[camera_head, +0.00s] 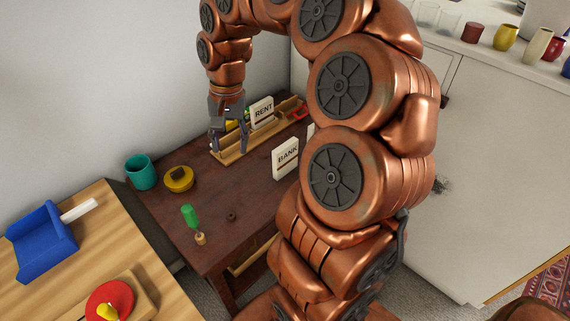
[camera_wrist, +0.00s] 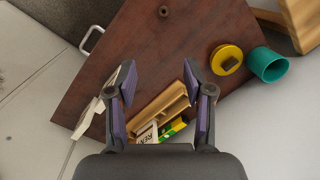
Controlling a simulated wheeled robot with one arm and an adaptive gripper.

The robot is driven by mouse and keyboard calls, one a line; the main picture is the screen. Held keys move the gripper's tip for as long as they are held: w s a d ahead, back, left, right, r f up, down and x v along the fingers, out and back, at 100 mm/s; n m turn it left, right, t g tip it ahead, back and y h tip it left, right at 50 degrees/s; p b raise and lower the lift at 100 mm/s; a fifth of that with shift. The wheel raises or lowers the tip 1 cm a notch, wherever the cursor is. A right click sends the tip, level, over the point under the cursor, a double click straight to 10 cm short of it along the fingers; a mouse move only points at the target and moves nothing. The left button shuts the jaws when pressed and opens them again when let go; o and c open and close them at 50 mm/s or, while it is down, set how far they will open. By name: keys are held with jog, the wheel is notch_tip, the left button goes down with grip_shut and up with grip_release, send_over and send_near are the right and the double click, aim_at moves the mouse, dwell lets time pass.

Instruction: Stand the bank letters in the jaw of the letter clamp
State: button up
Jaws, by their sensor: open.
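The bank letters, a cream block marked BANK (camera_head: 286,160), stand upright on the dark table. A cream piece beside the left finger in the wrist view (camera_wrist: 113,84) appears to be them. A long wooden holder (camera_head: 238,150) lies at the back of the table, with a red part (camera_head: 300,111) at its right end; it seems to be the letter clamp, but its jaw is not clear. A block marked RENT (camera_head: 263,113) stands at it. My gripper (camera_head: 229,148) is open and empty over the holder's left part. The wrist view shows its spread fingers (camera_wrist: 159,73) above the holder (camera_wrist: 160,107).
A teal cup (camera_head: 141,172) and yellow tin (camera_head: 179,180) stand at the table's left. A green-handled tool (camera_head: 190,217) and small dark ring (camera_head: 232,216) are nearer the front. Another white piece (camera_head: 311,130) is partly behind my arm. The table's middle is mostly clear.

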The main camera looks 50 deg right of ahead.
aim_at(286, 143)
jog(key=d+f+m+b, duration=0.1)
jog(key=d+f+m, duration=0.2)
jog(key=d, duration=0.3)
jog(key=w+d+f+m+b, duration=0.1)
jog(key=d+f+m, duration=0.2)
jog(key=d, duration=0.4)
jog(key=d+f+m+b, duration=0.1)
jog(key=d+f+m, duration=0.2)
jog(key=d, duration=0.4)
jog(key=shift+w+d+f, duration=0.1)
jog(key=shift+w+f, duration=0.1)
jog(key=shift+f, duration=0.25)
jog(key=shift+w+d+f, duration=0.1)
jog(key=shift+w+f, duration=0.1)
jog(key=shift+f, duration=0.25)
jog(key=shift+d+f, duration=0.1)
jog(key=shift+f, duration=0.2)
notch_tip(286, 143, down, 2)
jog(key=shift+s, duration=0.1)
jog(key=shift+s+a+f, duration=0.15)
jog(key=shift+a+f, duration=0.2)
jog(key=shift+f, duration=0.15)
jog(key=f, duration=0.2)
jog(key=f+p, duration=0.1)
jog(key=shift+s+a+f, duration=0.2)
jog(key=shift+a+f, duration=0.2)
jog(key=shift+f, duration=0.15)
jog(key=shift+f+b, duration=0.25)
jog(key=shift+b, duration=0.2)
